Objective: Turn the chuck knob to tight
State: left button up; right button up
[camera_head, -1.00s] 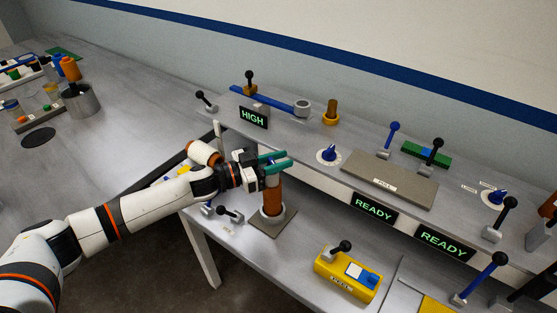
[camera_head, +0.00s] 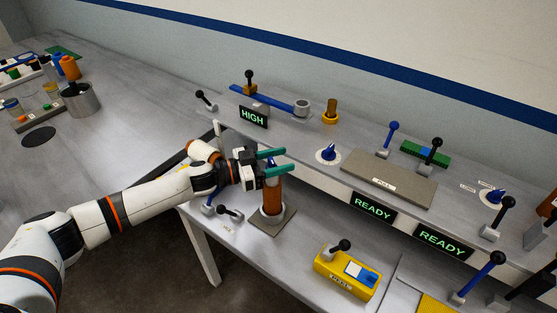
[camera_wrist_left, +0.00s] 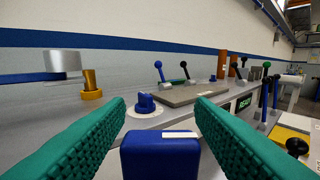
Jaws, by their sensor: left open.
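A blue knob (camera_wrist_left: 160,157) with a white mark on top shows low in the left wrist view, between my fingers. In the head view it is mostly hidden by my gripper, above an orange-brown cylinder (camera_head: 272,199) on a grey square base. I take it for the chuck knob, but no label on it can be read. My left gripper (camera_head: 281,161) is open, with one teal finger on each side of the knob. Gaps show between the fingers and the knob in the left wrist view (camera_wrist_left: 161,118). My right gripper is not in view.
A blue dial knob (camera_head: 328,153) stands on the upper shelf beside a grey plate (camera_head: 390,180). A yellow box (camera_head: 346,275) with a black-knobbed lever is to the right on the lower shelf. Green READY signs (camera_head: 373,207) and a HIGH sign (camera_head: 254,117) are lit.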

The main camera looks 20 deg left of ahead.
pick_arm(q)
jog(key=b+v, duration=0.3)
jog(key=v, duration=0.9)
jog(key=shift+b, duration=0.3)
jog(key=shift+a, duration=0.1)
